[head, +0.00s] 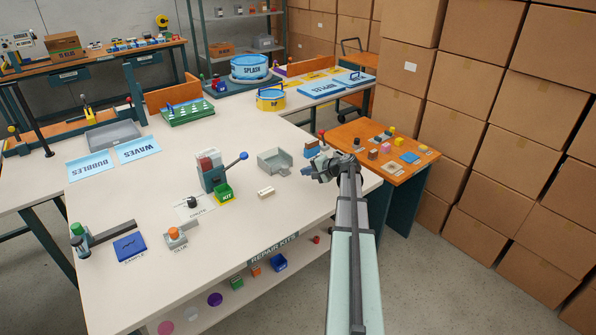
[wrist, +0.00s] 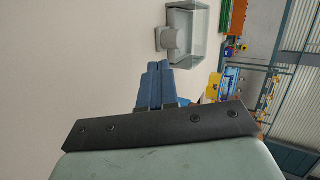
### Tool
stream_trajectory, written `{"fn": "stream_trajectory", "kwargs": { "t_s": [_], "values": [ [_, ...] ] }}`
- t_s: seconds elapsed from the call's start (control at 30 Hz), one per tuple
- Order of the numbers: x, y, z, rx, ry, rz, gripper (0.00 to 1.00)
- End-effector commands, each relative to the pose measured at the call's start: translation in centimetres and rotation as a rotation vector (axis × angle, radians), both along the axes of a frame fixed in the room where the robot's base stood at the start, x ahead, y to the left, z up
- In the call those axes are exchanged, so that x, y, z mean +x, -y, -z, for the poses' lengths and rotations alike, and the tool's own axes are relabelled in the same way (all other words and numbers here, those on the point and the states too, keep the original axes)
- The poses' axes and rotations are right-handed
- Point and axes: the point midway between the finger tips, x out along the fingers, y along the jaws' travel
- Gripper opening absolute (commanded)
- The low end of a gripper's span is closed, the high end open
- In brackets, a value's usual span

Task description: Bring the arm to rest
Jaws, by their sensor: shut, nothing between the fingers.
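My gripper (head: 307,171) is held above the right edge of the white table (head: 130,240), between a grey tray and the orange side table. In the wrist view my gripper (wrist: 155,68) shows its blue fingers together and empty. It touches nothing that I can see. My arm reaches in from the bottom right of the head view.
The grey tray (head: 275,161) lies just left of my gripper. A lever press (head: 212,172) with a green kit box (head: 223,193) stands mid-table. An orange side table (head: 385,150) with small blocks is at the right. Stacked cartons (head: 480,90) wall the right side.

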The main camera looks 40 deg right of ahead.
Motion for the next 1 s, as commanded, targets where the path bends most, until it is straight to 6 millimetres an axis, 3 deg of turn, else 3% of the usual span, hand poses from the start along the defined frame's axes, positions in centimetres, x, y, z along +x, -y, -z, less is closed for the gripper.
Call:
{"fn": "stream_trajectory", "kwargs": {
  "t_s": [0.1,0.3,0.6,0.83,1.0],
  "values": [
    [-2.2,0.4,-1.3,-0.001,0.0,0.002,0.0],
    [-4.6,1.1,-2.7,-0.001,0.0,0.002,0.0],
    [-5.9,1.5,-3.5,0.0,-0.001,0.0,0.0],
    [-5.2,1.2,-3.8,-0.001,0.006,-0.005,0.0],
    [-0.8,-1.0,-5.7,-0.009,0.052,-0.026,0.0]
  ]
}}
